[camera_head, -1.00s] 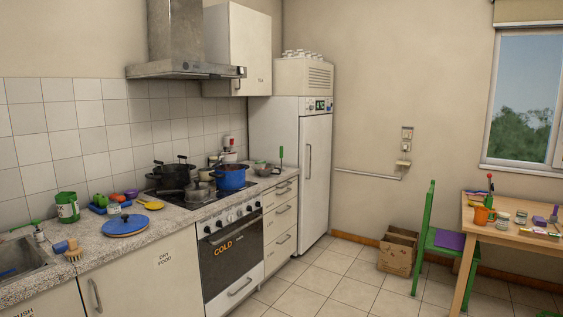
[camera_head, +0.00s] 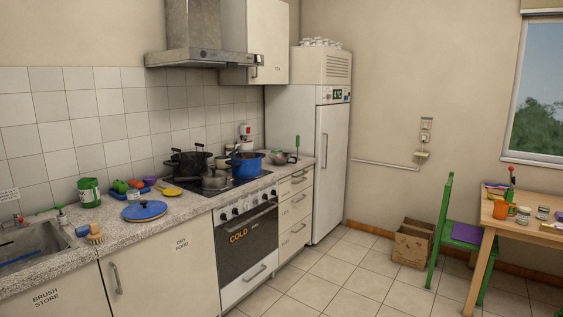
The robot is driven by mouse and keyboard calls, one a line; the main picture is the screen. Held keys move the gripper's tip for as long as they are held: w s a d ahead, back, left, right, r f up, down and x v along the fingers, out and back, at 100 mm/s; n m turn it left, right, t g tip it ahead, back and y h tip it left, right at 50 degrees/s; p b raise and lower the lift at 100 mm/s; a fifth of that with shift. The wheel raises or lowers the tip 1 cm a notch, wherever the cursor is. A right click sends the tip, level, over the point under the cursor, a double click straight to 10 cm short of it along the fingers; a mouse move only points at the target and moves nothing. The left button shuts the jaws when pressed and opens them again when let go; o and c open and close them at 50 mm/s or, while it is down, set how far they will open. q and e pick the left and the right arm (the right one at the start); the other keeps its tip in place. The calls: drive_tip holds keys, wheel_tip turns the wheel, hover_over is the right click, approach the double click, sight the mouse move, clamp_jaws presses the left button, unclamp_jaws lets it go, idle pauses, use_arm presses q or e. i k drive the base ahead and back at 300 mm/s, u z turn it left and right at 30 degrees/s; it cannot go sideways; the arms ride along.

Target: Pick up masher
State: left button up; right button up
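I cannot clearly make out a masher. A thin upright green handle (camera_head: 297,142) stands at the right end of the counter, beside a metal bowl (camera_head: 278,158). Its lower end is too small to make out, so I cannot tell what tool it is. A blue pot (camera_head: 246,168) on the stove has something brown in it that I cannot identify. Neither of my grippers is in view.
The counter (camera_head: 180,205) runs along the left wall, with a sink (camera_head: 35,241), a blue lid (camera_head: 144,210) and dark pots. A fridge (camera_head: 330,160) stands at its end. A cardboard box (camera_head: 412,243), green chair (camera_head: 443,225) and table (camera_head: 520,226) are right. The tiled floor between is open.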

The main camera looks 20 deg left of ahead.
sight(297, 142)
drive_tip(key=z, duration=0.1)
drive_tip(key=i, duration=0.75)
drive_tip(key=z, duration=0.35)
drive_tip(key=i, duration=4)
drive_tip(key=u, duration=0.9)
drive_tip(key=i, duration=1.55)
drive_tip(key=u, duration=0.9)
drive_tip(key=i, duration=0.5)
drive_tip(key=u, duration=0.05)
drive_tip(key=k, duration=0.5)
drive_tip(key=u, duration=0.05)
